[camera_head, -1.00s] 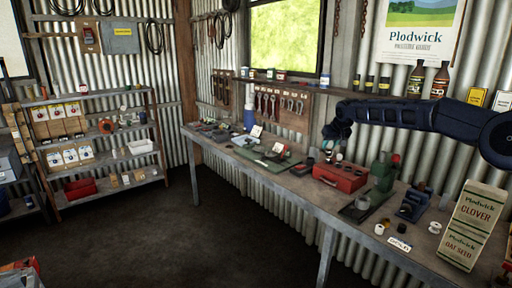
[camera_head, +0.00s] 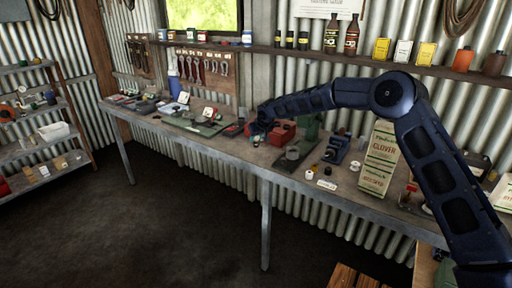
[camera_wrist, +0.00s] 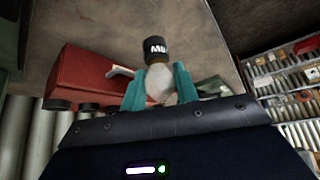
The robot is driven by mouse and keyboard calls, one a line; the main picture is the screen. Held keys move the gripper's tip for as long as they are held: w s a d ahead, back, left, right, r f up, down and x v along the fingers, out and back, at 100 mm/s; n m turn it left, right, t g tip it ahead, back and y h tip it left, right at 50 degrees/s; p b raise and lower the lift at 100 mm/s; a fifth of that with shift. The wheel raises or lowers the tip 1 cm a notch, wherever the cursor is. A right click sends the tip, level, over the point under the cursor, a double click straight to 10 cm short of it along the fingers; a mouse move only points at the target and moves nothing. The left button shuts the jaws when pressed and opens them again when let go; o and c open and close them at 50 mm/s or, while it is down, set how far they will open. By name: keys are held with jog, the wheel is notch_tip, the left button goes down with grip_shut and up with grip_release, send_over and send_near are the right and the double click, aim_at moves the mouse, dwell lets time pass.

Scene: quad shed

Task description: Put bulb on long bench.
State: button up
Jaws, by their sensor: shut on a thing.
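The bulb (camera_wrist: 158,84), pale and rounded, sits between the two teal fingers of my gripper (camera_wrist: 160,92) in the wrist view. The gripper is shut on it. In the head view my gripper (camera_head: 254,134) is over the long bench (camera_head: 262,160), near the red toolbox (camera_head: 282,132). The bulb is too small to make out there. I cannot tell whether it touches the bench top.
The red toolbox also shows at left in the wrist view (camera_wrist: 88,75). A green tray (camera_head: 190,124) with small items lies left of my gripper. A shelf of bottles runs along the wall. A bare strip follows the bench's front edge.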

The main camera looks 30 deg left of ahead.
aim_at(258, 143)
jog(key=shift+f, duration=2.55)
jog(key=shift+f, duration=0.15)
jog(key=o, duration=1)
jog(key=shift+d+r, duration=0.15)
jog(key=shift+r, duration=0.3)
jog(key=v, duration=1.1)
jog(key=shift+s+r, duration=0.1)
jog(key=shift+s, duration=0.05)
jog(key=shift+d, duration=0.1)
